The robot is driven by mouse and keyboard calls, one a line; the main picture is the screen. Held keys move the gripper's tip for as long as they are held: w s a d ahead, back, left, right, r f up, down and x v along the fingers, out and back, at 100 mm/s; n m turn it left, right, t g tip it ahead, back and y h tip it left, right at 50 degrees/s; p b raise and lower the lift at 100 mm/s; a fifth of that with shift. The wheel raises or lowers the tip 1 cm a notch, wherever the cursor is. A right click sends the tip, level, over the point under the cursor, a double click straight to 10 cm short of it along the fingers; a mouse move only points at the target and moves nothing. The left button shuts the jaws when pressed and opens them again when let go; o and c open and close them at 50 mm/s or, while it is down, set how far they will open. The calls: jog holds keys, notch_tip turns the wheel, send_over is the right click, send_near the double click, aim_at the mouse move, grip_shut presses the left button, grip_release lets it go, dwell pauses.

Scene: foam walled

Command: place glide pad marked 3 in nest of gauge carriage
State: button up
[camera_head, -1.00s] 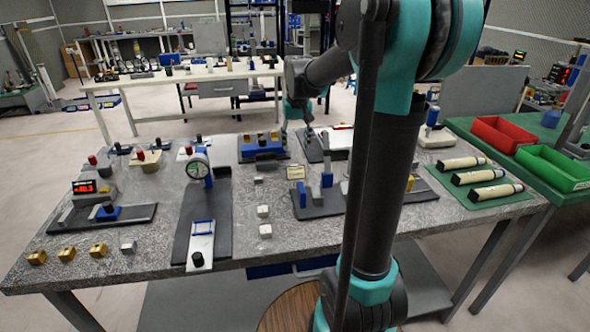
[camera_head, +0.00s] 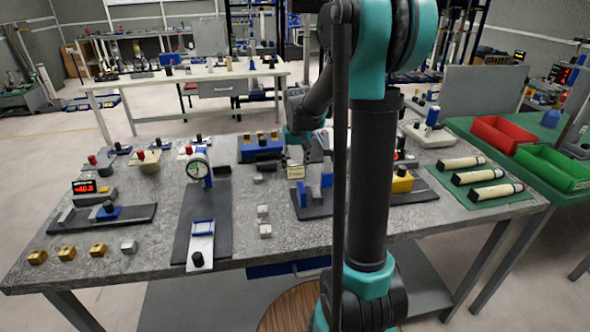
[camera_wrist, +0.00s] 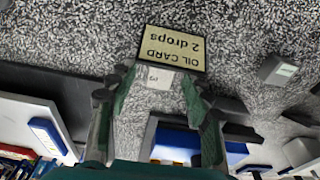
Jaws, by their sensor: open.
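My gripper (camera_wrist: 157,84) is open, its fingertips on either side of a small pale pad (camera_wrist: 160,78) with a small dark mark, probably a 3 but hard to read. The pad lies beside the oil card; I cannot tell whether the fingers touch it. In the head view my gripper (camera_head: 301,150) is low over the bench behind the oil card, and the pad cannot be made out there. The gauge carriage (camera_head: 201,243), a pale slide with a blue frame as its nest (camera_head: 203,227), sits on a dark base below the dial gauge (camera_head: 196,168) and looks empty.
The oil card (camera_head: 295,171) stands close to my gripper; it also shows in the wrist view (camera_wrist: 172,49). Small grey blocks (camera_head: 263,211) lie between the gauge base and a blue-jawed fixture (camera_head: 326,181). A blue holder (camera_head: 262,148) stands behind. Brass blocks (camera_head: 67,253) lie front left.

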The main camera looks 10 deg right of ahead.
jog(key=c, duration=1.1)
jog(key=shift+r, duration=0.15)
